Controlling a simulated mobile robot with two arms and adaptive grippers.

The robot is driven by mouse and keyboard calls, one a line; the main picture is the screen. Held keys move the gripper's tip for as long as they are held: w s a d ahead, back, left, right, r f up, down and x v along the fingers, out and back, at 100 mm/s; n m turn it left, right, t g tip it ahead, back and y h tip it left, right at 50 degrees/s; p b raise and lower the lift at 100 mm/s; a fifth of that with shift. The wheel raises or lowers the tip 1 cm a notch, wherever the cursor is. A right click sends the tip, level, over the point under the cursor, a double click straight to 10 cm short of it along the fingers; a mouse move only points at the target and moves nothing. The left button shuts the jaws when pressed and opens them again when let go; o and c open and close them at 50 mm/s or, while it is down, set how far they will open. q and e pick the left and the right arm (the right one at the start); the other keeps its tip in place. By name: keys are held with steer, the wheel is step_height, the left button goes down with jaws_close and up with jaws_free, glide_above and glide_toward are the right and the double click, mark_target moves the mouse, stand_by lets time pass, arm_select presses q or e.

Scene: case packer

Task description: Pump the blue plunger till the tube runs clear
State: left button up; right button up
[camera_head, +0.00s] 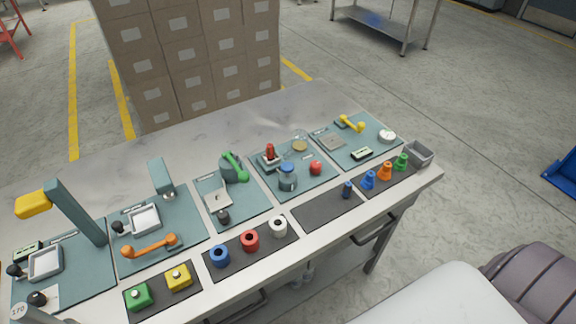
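A grey-blue bottle (288,183) with a blue top (287,168) stands upright on a teal mat right of the table's middle. The blue top looks like the plunger, but it is small and I cannot be sure. I cannot make out a tube or whether anything in it is clear. A small round dish or ring with yellowish content (299,145) lies behind the bottle. Neither of my grippers shows in this view.
A red-topped device (270,155) and red knob (316,167) flank the bottle closely. A green-handled device (235,167) stands to the left. The table's back strip (220,128) is clear.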

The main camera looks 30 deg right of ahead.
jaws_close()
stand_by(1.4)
